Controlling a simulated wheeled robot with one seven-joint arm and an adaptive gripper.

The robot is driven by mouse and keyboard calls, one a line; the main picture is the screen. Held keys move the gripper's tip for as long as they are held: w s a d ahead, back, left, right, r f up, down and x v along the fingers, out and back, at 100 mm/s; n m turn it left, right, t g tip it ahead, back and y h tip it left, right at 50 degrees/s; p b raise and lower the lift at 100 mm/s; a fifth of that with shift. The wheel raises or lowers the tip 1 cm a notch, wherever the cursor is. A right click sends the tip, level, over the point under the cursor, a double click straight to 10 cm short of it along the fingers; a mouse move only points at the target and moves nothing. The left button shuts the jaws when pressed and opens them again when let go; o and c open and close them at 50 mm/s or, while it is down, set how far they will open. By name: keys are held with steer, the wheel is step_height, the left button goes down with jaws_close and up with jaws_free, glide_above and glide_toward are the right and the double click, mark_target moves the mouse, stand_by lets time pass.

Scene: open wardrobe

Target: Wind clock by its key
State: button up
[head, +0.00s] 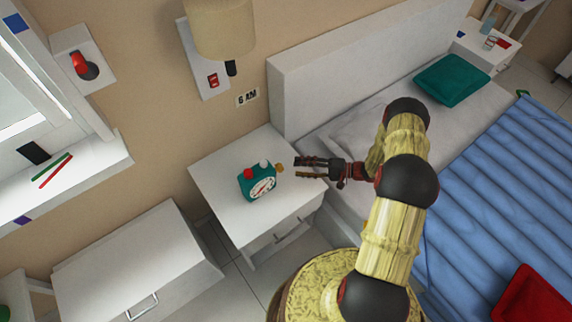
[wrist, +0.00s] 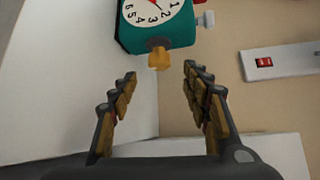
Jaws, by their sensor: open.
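A teal alarm clock (head: 258,181) with a white face stands on the white nightstand (head: 222,205). It has a red knob and a white knob on top. In the wrist view the clock (wrist: 130,38) is at the top, partly cut off. A yellow-orange key (wrist: 159,58) sticks out of its side towards me; it also shows in the head view (head: 280,168). My gripper (head: 296,168) is just right of the key. In the wrist view its two fingers (wrist: 160,73) are spread, with the key near the gap between the tips. Nothing is held.
A bed with a white headboard (head: 300,82) and blue cover (head: 480,190) is at the right. A lamp (head: 222,28) and a red switch (head: 213,80) are on the wall behind the nightstand. A white chest (head: 130,260) stands at the left.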

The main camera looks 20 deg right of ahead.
mark_target(279, 167)
steer(key=shift+b+x, duration=0.7)
steer(key=shift+x, duration=3.15)
steer(key=shift+c, duration=1.4)
steer(key=c, duration=0.7)
steer(key=shift+c, duration=0.9)
